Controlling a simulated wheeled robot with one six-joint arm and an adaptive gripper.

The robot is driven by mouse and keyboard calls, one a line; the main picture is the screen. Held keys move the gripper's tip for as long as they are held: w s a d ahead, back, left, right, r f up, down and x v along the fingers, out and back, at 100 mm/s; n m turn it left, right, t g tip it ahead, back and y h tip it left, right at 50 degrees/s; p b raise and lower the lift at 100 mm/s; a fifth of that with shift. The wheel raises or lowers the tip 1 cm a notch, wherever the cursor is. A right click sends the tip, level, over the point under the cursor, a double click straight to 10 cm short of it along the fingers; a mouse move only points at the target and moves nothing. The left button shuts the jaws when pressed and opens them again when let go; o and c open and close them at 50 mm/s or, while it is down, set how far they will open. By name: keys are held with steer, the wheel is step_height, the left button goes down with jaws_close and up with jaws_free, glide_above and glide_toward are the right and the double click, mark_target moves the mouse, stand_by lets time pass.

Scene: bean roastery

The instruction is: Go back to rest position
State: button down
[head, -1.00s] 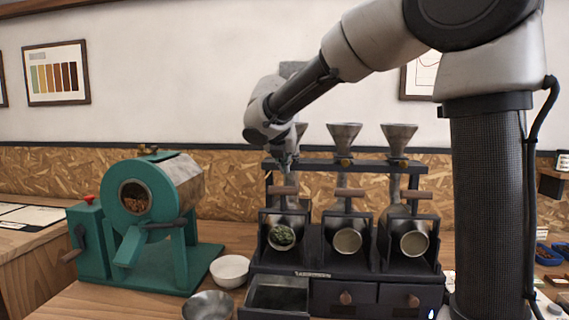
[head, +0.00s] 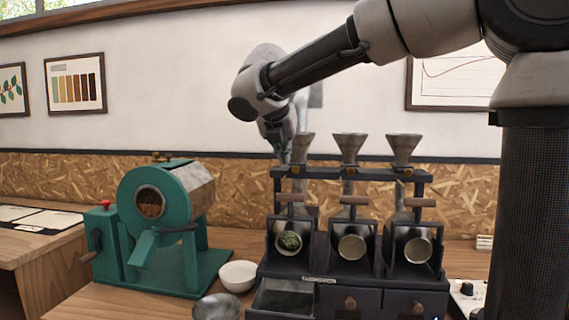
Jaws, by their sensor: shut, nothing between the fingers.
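My gripper (head: 284,157) is shut and empty and points down at the upper left of the three-barrel roaster (head: 318,279). In the picture its tips are just left of the left funnel (head: 303,147), near the dark top rail (head: 325,173). I cannot tell whether they touch it. My arm reaches in from the upper right, well above the roaster. The left barrel (head: 289,242) holds greenish beans. The middle barrel (head: 351,247) and right barrel (head: 418,250) look empty inside.
A green drum roaster (head: 165,225) stands on the wooden table at left. A white bowl (head: 238,276) and a metal bowl (head: 216,307) stand before it. The roaster's left drawer (head: 285,296) is pulled open. The wall area above the green roaster is free.

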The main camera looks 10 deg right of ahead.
steer(key=s+d+f+m+g+y, duration=0.1)
steer(key=s+d+f+m+g, duration=0.15)
steer(key=s+f+m, duration=0.75)
steer(key=s+d+f+m+y, duration=0.1)
steer(key=s+d+f+m, duration=0.2)
steer(key=s+d+m, duration=0.5)
steer(key=s+d+f+m+g+y, duration=0.1)
steer(key=s+d+f+m, duration=0.2)
steer(key=s+d+m, duration=0.5)
steer(key=s+m, duration=0.3)
steer(key=m, duration=0.1)
steer(key=shift+f+m+y, duration=0.3)
steer(key=shift+m+y, duration=0.1)
